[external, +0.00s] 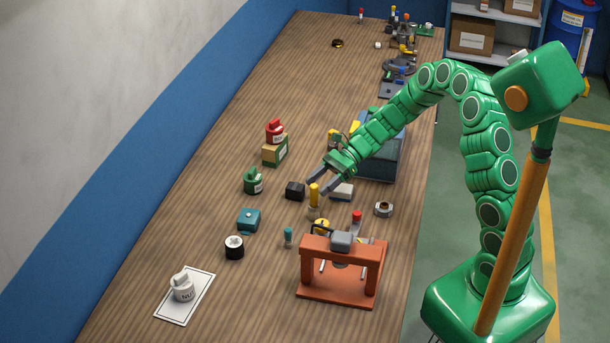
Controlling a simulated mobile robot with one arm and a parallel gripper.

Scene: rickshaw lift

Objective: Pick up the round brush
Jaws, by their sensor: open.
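An upright piece with a yellow handle (314,194) and a paler, tan lower part stands on the wooden workbench (215,110); it looks like the round brush, but it is too small to be sure. My gripper (319,184) is open, with its two dark fingers pointing down and to the left. The fingertips appear right at or just above the top of the yellow handle. I cannot tell whether they touch it or how high they are. Nothing shows held between the fingers.
A black block (295,190), a grey-white block (342,191) and a metal ring (383,209) lie close by. An orange press (342,267) stands in front.

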